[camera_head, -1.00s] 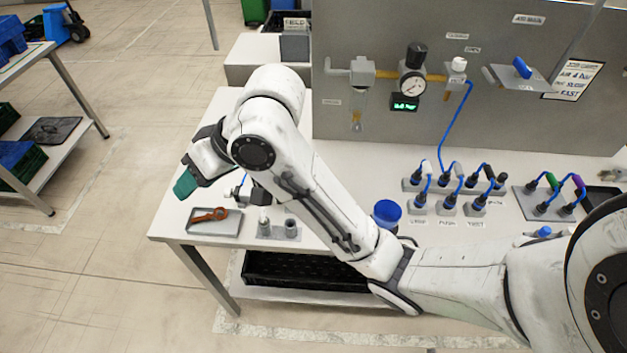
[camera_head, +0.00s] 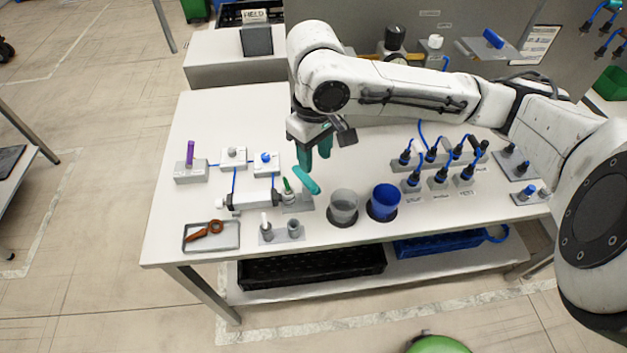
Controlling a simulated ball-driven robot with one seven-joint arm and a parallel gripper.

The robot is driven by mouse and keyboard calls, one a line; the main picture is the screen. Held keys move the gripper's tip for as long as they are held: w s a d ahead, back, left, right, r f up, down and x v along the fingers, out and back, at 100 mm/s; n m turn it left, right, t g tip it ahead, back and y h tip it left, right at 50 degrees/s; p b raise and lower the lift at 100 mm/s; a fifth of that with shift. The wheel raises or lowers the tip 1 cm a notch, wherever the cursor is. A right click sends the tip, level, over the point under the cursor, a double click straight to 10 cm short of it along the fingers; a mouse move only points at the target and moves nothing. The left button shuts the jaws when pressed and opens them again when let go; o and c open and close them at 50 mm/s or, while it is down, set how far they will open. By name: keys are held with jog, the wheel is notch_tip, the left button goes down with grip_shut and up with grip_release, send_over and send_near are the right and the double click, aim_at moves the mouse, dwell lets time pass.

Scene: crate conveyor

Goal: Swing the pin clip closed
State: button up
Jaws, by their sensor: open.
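My gripper (camera_head: 314,158) has teal fingers spread apart, pointing down over the middle of the bench. A green-topped pin (camera_head: 287,186) stands upright at the block's left. I cannot tell for sure which of these is the pin clip. A white cylinder (camera_head: 252,200) with blue tubing lies just left of the block. I see nothing held between the fingers, and contact with the teal bar cannot be told.
A purple-handled block (camera_head: 190,163) and a tray (camera_head: 212,236) with an orange tool are at left. The bench's left back is clear.

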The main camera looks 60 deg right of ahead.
aim_at(314, 186)
notch_tip(314, 186, down, 10)
jog(key=shift+r, duration=0.15)
dwell(0.4)
grip_shut()
